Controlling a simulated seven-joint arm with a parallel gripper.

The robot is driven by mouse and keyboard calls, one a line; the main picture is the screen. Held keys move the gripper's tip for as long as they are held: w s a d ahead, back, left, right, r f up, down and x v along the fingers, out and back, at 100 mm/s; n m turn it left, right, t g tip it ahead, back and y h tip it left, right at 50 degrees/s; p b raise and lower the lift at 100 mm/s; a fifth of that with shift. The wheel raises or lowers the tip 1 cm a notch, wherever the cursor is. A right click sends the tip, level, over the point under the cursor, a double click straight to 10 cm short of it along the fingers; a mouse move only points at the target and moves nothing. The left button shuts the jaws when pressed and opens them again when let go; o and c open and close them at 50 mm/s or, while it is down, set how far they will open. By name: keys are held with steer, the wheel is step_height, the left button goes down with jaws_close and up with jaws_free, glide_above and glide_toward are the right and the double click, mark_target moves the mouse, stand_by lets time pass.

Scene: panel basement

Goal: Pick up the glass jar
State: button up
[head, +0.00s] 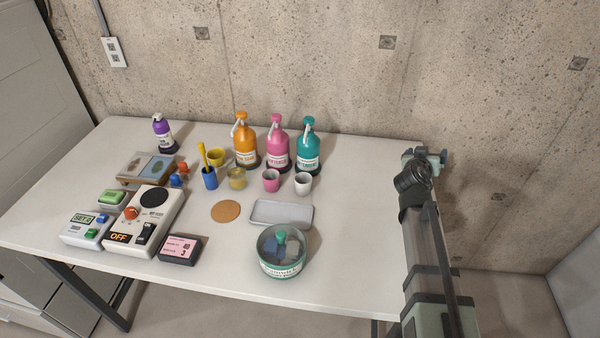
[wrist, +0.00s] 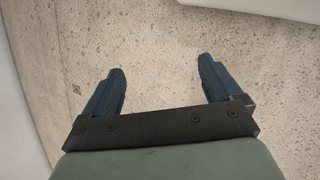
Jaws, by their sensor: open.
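A small see-through glass jar (head: 237,178) with yellowish contents stands upright on the white table (head: 350,200) in the head view. It is right of a blue cup with a yellow tool and in front of the orange bottle. My gripper (wrist: 158,75) shows in the wrist view with its two blue fingers wide apart and nothing between them. In the head view my arm is at the table's right edge, well away from the jar. The jar is not in the wrist view.
Orange, pink and teal pump bottles (head: 308,147) stand behind the jar. A yellow cup (head: 216,157), blue cup (head: 210,179), pink cup (head: 271,181) and white cup (head: 303,184) are nearby. A grey tray (head: 266,219) and round clear container (head: 282,264) are in front. The table's right side is clear.

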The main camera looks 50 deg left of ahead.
steer(key=s+a+r+g+y, duration=0.1)
steer(key=s+a+r+y, duration=0.3)
steer(key=s, duration=0.8)
steer(key=s+a+r+n+g+y, duration=0.15)
steer(key=s+a, duration=0.35)
steer(key=s, duration=0.8)
steer(key=s+a+r+m+g+y, duration=0.15)
steer(key=s+a+r, duration=0.3)
steer(key=s, duration=0.75)
steer(key=s+a+f+n+g, duration=0.1)
steer(key=s+a+f+n, duration=0.15)
steer(key=s, duration=0.35)
steer(key=g+h, duration=0.1)
steer(key=g, duration=0.1)
glide_toward(237, 166)
steer(key=shift+w+a+f+n, duration=0.2)
steer(key=shift+a+f+n, duration=0.25)
steer(key=shift+a+f, duration=0.4)
steer(key=shift+w+r+x, duration=0.1)
steer(key=shift+r+x, duration=0.05)
steer(key=shift+x, duration=0.7)
steer(key=shift+w+r+x, duration=0.15)
steer(key=shift+x, duration=0.75)
steer(key=shift+w+r+x, duration=0.1)
steer(key=shift+r+x, duration=0.05)
steer(key=shift+x, duration=0.7)
steer(key=shift+c, duration=0.2)
